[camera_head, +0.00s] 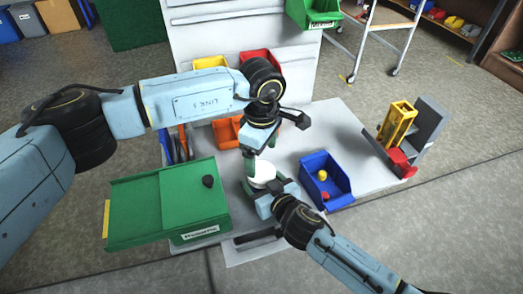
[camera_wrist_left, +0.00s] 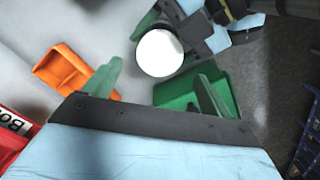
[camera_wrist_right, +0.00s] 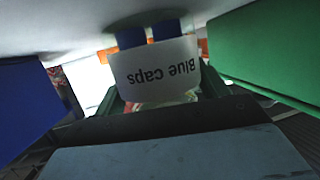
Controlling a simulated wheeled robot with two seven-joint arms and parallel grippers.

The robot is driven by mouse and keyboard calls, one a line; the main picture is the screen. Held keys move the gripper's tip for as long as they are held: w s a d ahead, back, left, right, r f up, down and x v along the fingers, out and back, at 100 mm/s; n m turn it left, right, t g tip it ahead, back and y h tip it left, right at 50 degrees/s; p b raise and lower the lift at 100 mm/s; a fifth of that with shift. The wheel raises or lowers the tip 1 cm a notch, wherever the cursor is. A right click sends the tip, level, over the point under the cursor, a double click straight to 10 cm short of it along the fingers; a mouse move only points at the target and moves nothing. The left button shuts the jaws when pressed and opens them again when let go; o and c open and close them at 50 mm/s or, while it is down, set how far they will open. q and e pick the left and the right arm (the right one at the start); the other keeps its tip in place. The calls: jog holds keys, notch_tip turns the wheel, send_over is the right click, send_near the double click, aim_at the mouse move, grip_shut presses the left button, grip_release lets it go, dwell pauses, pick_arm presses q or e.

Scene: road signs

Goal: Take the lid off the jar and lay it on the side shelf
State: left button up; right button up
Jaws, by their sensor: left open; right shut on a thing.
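A jar with a round white lid (camera_head: 262,172) stands on the white worktop, left of the blue bin. The lid also shows in the left wrist view (camera_wrist_left: 160,53). My right gripper (camera_head: 262,190) is shut on the jar's body from the front. My left gripper (camera_head: 273,143) is open above the lid, pointing down, with its green fingers apart; it looks empty. In the right wrist view, an upside-down white "Blue Caps" label (camera_wrist_right: 155,68) shows between the green fingers; I cannot tell whether it is on the jar. I cannot tell surely which surface is the side shelf.
A blue bin (camera_head: 325,180) holds yellow and red pieces. An orange bin (camera_head: 226,132) is behind. A grey stand (camera_head: 430,130) with a yellow frame (camera_head: 397,122) is at right.

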aim_at(261, 172)
pick_arm(q)
notch_tip(261, 172, up, 2)
jog(key=m, duration=0.4)
jog(key=shift+f, duration=3.9)
jog(key=c, duration=1)
jog(key=n, duration=0.6)
jog(key=shift+r, duration=0.1)
jog(key=shift+r, duration=1.05)
jog(key=shift+r, duration=0.1)
